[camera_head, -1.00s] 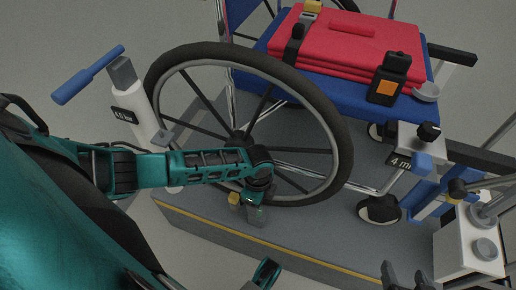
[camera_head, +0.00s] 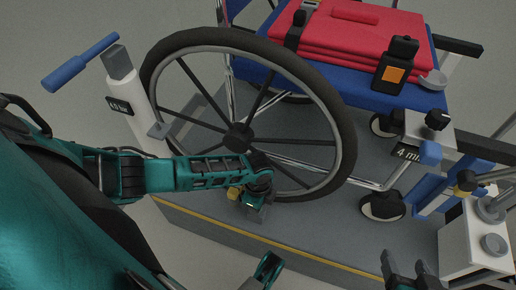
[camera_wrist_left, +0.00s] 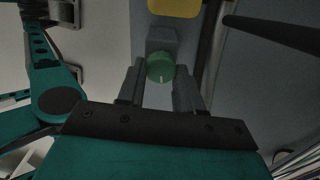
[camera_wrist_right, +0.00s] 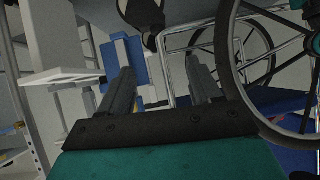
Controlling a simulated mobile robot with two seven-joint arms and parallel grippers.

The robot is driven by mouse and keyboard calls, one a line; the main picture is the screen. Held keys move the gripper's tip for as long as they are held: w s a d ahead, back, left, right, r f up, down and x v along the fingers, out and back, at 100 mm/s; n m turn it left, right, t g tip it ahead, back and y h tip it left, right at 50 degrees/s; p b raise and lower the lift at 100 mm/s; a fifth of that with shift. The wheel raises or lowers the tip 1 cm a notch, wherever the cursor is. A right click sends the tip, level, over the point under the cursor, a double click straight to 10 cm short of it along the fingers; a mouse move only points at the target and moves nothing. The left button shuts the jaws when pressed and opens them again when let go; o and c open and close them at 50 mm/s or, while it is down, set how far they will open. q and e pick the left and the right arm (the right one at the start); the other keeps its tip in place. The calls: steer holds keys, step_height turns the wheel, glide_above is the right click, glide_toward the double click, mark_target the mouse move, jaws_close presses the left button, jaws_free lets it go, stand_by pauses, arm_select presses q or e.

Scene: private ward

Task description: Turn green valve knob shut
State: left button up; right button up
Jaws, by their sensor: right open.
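The green valve knob (camera_wrist_left: 160,68) shows in the left wrist view, with a pale pointer mark on its near side, in front of a grey housing (camera_wrist_left: 162,38). My left gripper (camera_wrist_left: 159,72) has one finger on each side of it, with almost no gap, so it appears shut on the knob. In the head view my left gripper (camera_head: 254,208) is low beside the wheelchair's large wheel and mostly hides the knob. My right gripper (camera_head: 405,263) is open and empty at the lower right; its spread fingers show in the right wrist view (camera_wrist_right: 160,75).
The wheelchair wheel (camera_head: 335,130) stands close behind my left gripper. A yellow part (camera_head: 233,193) sits just left of it. A white cabinet (camera_head: 468,240) stands right, near my right gripper.

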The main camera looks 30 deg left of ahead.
arm_select(q)
steer(key=c, duration=0.5)
steer(key=shift+c, duration=0.2)
arm_select(e)
steer(key=shift+d+f, duration=0.1)
steer(key=shift+f, duration=0.05)
